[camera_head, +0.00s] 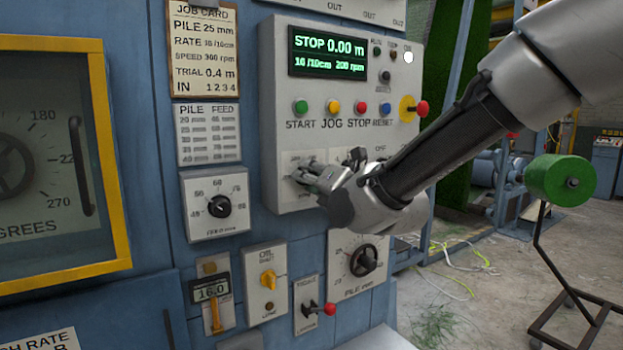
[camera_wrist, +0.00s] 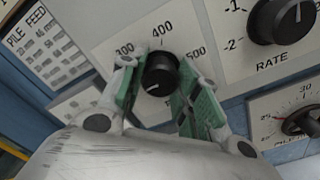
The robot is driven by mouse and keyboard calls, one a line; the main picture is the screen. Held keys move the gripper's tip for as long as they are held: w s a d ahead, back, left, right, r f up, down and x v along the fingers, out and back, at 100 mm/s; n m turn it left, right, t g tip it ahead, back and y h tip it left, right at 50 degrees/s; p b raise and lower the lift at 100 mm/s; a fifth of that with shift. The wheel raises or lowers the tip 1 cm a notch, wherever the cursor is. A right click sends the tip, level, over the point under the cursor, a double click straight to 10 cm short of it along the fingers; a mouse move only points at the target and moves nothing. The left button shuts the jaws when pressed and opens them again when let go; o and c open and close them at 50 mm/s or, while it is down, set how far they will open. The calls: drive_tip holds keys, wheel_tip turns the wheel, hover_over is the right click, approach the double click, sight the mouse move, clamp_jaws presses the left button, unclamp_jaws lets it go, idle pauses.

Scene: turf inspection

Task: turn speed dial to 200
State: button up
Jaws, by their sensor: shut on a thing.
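The speed dial (camera_wrist: 161,70) is a black round knob on a light plate marked 300, 400 and 500 in the wrist view. A short white mark on the knob points down and to the left, away from those numbers. My gripper (camera_wrist: 156,82) is shut on the knob, with one green-padded finger on each side. In the head view my gripper (camera_head: 314,178) is at the lower left of the grey control panel (camera_head: 275,110) and hides the dial. The display (camera_head: 328,54) reads STOP 0.00 m, 16/10cm and 200 rpm.
The rate knob (camera_wrist: 283,18) is close on the right in the wrist view. Coloured buttons (camera_head: 333,107) sit above my gripper, and a pile knob (camera_head: 363,260) below it. A feed dial (camera_head: 219,207) is to the left. A job card (camera_head: 204,48) lists speed 300 rpm.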

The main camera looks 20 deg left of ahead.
drive_tip(key=shift+f, duration=0.15)
drive_tip(key=o, duration=1.1)
drive_tip(key=shift+c, duration=0.2)
drive_tip(key=v, duration=1.2)
